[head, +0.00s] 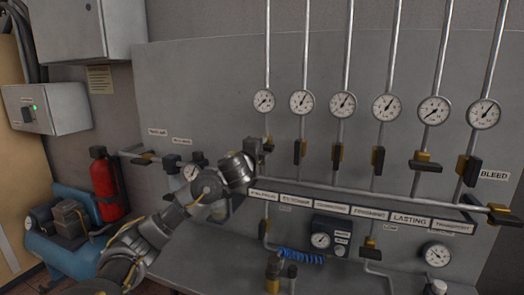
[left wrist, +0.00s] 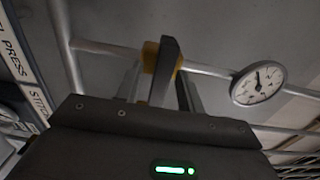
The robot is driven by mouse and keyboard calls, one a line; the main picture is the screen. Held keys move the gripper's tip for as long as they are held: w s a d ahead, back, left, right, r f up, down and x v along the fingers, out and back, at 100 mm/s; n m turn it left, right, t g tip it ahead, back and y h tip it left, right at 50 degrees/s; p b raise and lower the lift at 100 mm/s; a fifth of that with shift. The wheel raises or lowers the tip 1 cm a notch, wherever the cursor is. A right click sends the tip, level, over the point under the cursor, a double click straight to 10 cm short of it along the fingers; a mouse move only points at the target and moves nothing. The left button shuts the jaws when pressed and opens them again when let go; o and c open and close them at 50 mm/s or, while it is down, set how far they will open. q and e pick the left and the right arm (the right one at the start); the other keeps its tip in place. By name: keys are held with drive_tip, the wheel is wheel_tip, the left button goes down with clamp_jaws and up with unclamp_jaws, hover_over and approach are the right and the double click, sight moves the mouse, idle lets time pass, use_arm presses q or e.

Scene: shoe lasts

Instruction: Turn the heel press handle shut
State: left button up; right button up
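The heel press valve is on the leftmost gauge pipe, above the first label of the strip (head: 263,194). In the left wrist view its yellow body (left wrist: 151,57) and dark handle (left wrist: 168,62) show ahead of my gripper. My left gripper (head: 256,152) is right at this valve in the head view and hides part of it. In the left wrist view the fingers of my left gripper (left wrist: 160,88) stand apart, one each side of the handle; I cannot tell whether they touch it. The handle looks crosswise to its pipe there. My right gripper is not in view.
Similar valves, such as the neighbouring one (head: 298,152), stand close on the right under round gauges (head: 302,102). A lower pipe (head: 400,200) crosses the panel. A red extinguisher (head: 105,183) and a blue compressor (head: 65,245) stand at the left.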

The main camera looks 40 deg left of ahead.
use_arm(q)
drive_tip(key=p+v, duration=0.1)
drive_tip(key=v, duration=0.9)
drive_tip(key=shift+s+d, duration=0.2)
drive_tip(key=shift+s, duration=0.15)
